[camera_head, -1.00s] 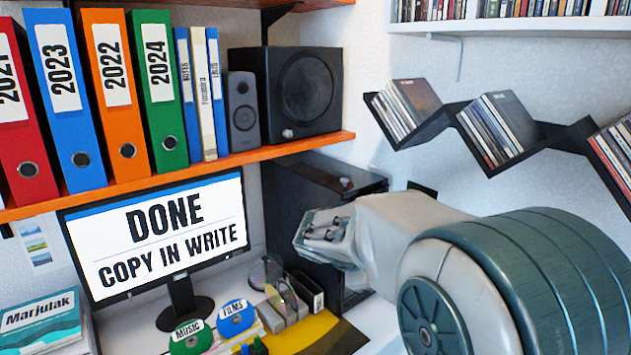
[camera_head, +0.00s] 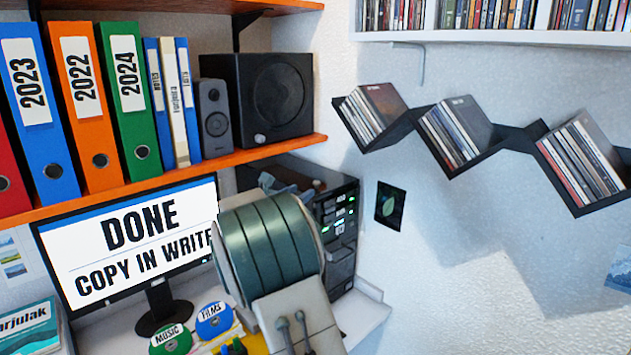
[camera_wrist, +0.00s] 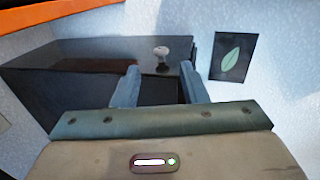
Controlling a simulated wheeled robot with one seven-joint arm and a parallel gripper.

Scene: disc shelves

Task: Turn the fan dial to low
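The dial's setting is too small to read. In the head view the case (camera_head: 340,222) shows a front with green lights, and my arm covers much of it. My gripper is mostly hidden there behind my arm, over the case top.
An orange shelf (camera_head: 240,153) with binders and a black speaker (camera_head: 285,95) hangs above and left of the case. The monitor (camera_head: 150,240) stands left of my arm. A leaf picture (camera_head: 390,206) is on the wall to the right, below a zigzag disc shelf (camera_head: 515,138).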

